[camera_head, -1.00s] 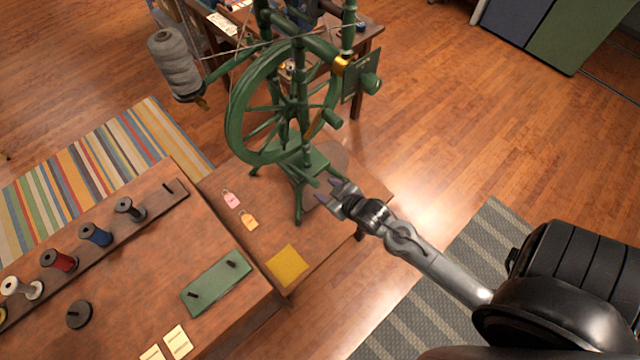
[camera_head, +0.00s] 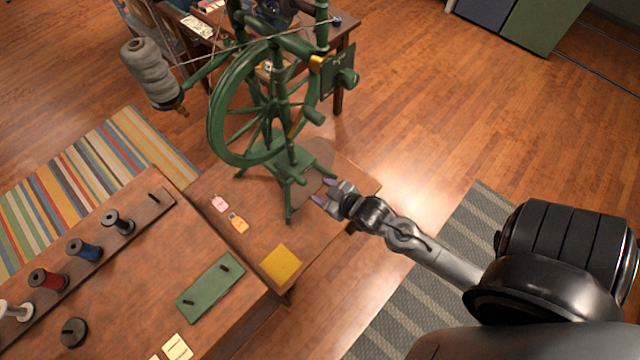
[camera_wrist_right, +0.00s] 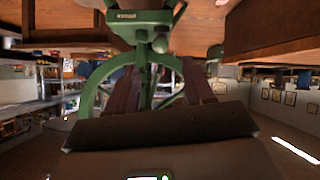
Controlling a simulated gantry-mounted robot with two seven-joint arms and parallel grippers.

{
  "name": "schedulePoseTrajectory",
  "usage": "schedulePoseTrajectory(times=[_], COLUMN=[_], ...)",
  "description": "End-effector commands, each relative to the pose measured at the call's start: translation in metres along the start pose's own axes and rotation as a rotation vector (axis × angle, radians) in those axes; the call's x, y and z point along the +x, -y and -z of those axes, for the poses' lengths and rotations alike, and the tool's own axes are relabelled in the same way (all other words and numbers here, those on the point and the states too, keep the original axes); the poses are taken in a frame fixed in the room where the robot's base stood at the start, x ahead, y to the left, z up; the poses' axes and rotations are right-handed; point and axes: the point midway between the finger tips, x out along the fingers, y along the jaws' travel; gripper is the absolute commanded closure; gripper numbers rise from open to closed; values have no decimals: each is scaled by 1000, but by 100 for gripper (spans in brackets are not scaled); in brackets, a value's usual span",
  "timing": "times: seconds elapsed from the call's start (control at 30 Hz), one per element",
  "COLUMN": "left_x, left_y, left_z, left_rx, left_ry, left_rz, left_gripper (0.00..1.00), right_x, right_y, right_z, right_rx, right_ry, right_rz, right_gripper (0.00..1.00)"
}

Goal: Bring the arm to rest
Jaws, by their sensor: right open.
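My right gripper (camera_head: 324,192) is open, with nothing seen between its fingers. It hangs over the right part of the small wooden table (camera_head: 342,172), just right of the green spinning wheel's (camera_head: 285,160) base. In the right wrist view my two fingers (camera_wrist_right: 165,82) point toward the green spinning wheel (camera_wrist_right: 98,85). I cannot tell whether they touch it. My left gripper is in neither view.
A grey yarn spool (camera_head: 150,72) sits at the wheel's upper left. A larger table (camera_head: 130,285) at lower left holds a rack with thread spools (camera_head: 84,250) and a green board (camera_head: 210,287). A yellow cloth (camera_head: 281,265) lies on the small table. Open floor (camera_head: 450,110) is at the right.

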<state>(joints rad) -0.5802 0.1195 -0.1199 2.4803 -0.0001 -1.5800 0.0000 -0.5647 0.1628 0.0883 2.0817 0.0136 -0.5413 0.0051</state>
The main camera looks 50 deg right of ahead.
Motion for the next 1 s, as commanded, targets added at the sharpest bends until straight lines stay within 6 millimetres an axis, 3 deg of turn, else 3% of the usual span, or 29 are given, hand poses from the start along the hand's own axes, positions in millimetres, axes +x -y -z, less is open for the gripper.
schedulePoseTrajectory(times=[0.2,0.33,0.5,0.67,0.87,0.93,1.0], left_x=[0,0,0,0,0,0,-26], left_y=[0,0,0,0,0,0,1], left_z=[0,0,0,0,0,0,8], left_rx=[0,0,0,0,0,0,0], left_ry=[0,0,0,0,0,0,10], left_rz=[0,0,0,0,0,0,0], left_gripper=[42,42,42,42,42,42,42], right_x=[-1,-11,-45,-86,-130,-141,-157], right_y=[6,27,70,96,101,99,93], right_z=[-1,20,36,31,10,-7,21], right_rx=[4,12,17,-1,-37,-50,-49], right_ry=[1,-27,111,313,560,666,655], right_rz=[9,46,132,196,226,225,225], right_gripper=[48,48,48,48,48,48,48])
